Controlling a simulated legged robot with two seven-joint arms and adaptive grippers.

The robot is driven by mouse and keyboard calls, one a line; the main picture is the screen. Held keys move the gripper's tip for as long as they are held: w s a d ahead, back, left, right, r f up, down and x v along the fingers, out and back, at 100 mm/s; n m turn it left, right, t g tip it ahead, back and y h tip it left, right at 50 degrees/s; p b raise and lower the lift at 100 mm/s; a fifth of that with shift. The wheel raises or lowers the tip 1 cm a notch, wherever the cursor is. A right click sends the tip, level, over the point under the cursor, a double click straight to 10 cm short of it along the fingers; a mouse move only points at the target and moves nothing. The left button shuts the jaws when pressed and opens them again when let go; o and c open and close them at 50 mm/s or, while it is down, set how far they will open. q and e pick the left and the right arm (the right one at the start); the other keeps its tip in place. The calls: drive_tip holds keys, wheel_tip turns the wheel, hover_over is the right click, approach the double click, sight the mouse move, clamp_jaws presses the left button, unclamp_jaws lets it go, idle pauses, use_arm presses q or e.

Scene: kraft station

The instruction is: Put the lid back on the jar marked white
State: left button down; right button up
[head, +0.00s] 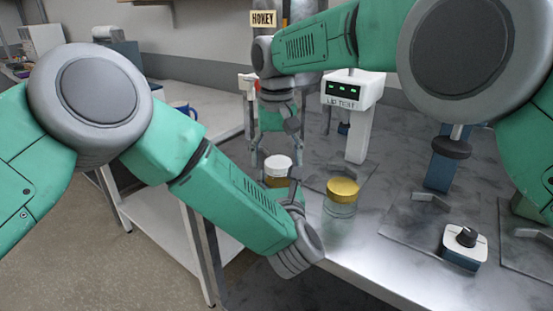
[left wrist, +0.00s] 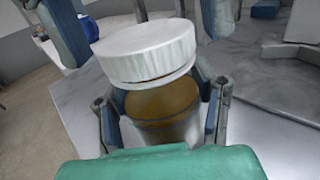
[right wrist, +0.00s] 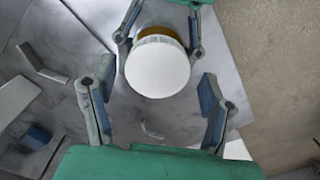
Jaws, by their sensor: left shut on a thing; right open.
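A jar with amber-brown contents (head: 277,181) stands at the left end of the metal table. It also shows in the left wrist view (left wrist: 160,105). A white lid (head: 278,162) is over its top. In the left wrist view the lid (left wrist: 145,52) looks offset from the brown surface; I cannot tell whether it touches the rim. My left gripper (left wrist: 163,108) is shut around the jar's sides. My right gripper (right wrist: 157,75) is open above, its fingers apart on either side of the lid (right wrist: 157,68). I see no marking on the jar.
A glass jar with a gold lid (head: 342,190) stands just right of my left gripper. The table's front edge (head: 370,280) is near.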

use_arm(q)
drive_tip(key=shift+w+a, duration=0.1)
drive_tip(key=shift+a, duration=0.05)
use_arm(e)
drive_tip(key=shift+r, duration=2.15)
drive_tip(key=shift+c, duration=0.3)
drive_tip(key=n, duration=0.1)
drive_tip(key=r+n, duration=0.1)
drive_tip(key=n, duration=0.2)
drive_tip(key=shift+s+a+r, duration=0.1)
drive_tip(key=shift+a+r, duration=0.05)
drive_tip(key=shift+r, duration=0.1)
drive_tip(key=n, duration=0.1)
drive_tip(key=r+n, duration=0.1)
drive_tip(key=n, duration=0.1)
drive_tip(key=r+n, duration=0.1)
drive_tip(key=n, duration=0.1)
drive_tip(key=shift+d, duration=0.2)
drive_tip(key=shift+f, duration=0.1)
drive_tip(key=shift+f, duration=3.95)
